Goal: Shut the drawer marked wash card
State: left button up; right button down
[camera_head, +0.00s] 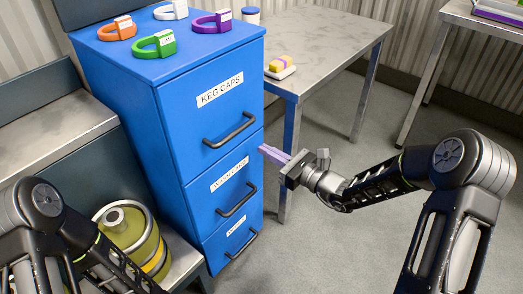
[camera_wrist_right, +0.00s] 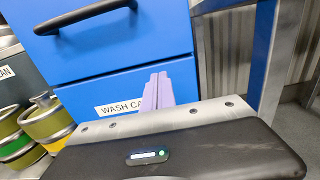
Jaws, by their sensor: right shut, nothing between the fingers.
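The wash card drawer (camera_head: 222,188) is the middle one in a blue cabinet (camera_head: 120,75), with a white label and a black bar handle. Its front looks about level with the drawer above; I cannot tell whether a small gap is left. In the right wrist view its label (camera_wrist_right: 118,107) is partly covered by my fingers. My right gripper (camera_head: 268,153) is shut and empty, its lilac fingers by the drawer's upper right corner. The fingers (camera_wrist_right: 156,90) point at the drawer front; contact is unclear. My left arm shows at the lower left, its gripper out of view.
The keg caps drawer (camera_head: 222,98) is above and another drawer (camera_head: 233,237) below. Coloured rings lie on the cabinet top. A metal table (camera_head: 330,40) stands behind on the right. A keg (camera_head: 130,235) sits on a low bench at left. Grey floor is clear at right.

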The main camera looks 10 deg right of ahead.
jog(key=p+v, duration=0.1)
jog(key=v, duration=0.9)
jog(key=shift+p, duration=0.4)
jog(key=shift+f, duration=0.1)
